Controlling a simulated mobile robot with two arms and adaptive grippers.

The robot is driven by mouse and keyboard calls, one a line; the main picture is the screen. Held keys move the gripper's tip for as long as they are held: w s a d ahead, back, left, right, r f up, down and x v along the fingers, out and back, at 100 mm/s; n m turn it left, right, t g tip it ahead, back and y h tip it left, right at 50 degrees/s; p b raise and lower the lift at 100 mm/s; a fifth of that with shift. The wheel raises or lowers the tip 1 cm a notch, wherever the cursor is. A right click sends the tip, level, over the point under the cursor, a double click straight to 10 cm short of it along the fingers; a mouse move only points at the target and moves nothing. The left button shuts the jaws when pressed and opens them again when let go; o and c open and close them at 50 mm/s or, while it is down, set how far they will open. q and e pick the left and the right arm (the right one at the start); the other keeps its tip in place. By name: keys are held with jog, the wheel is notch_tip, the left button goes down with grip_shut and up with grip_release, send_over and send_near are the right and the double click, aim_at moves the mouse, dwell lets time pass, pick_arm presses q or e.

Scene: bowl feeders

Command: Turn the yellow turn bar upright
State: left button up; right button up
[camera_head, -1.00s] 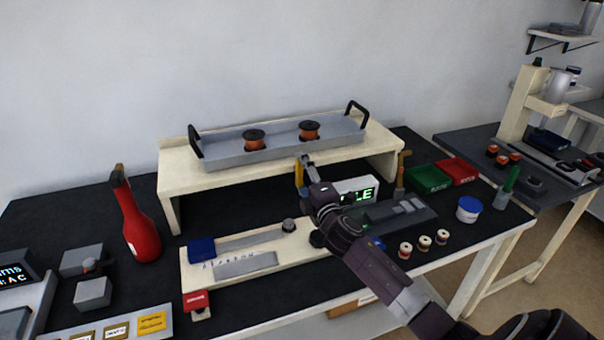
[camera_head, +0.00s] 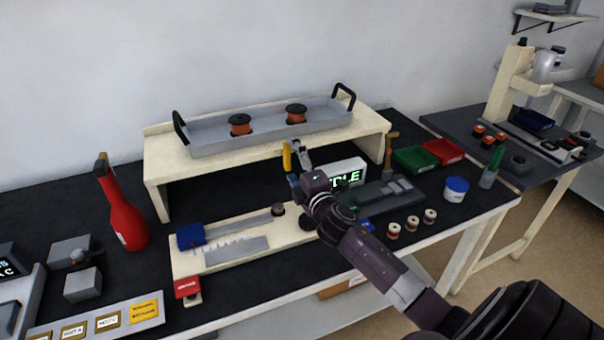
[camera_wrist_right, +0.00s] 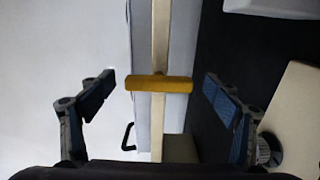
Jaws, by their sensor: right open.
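The yellow turn bar (camera_head: 287,156) is at the front edge of the raised cream shelf, looking close to upright in the head view. In the right wrist view the yellow bar (camera_wrist_right: 158,85) lies across the picture, crossing the shelf's edge strip at about a right angle. My right gripper (camera_head: 296,165) is beside the bar in the head view. In the wrist view its dark blue fingers are open, one beyond each end of the bar, with gaps on both sides. The bar's mount is hidden behind it. My left gripper is not in view.
The cream shelf (camera_head: 157,176) carries a grey tray (camera_head: 265,136) with two orange spools. A red bottle (camera_head: 122,212) stands at left. Green (camera_head: 413,160) and red bins stand right.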

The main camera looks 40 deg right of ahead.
jog(key=v, duration=1)
jog(key=shift+d, duration=0.1)
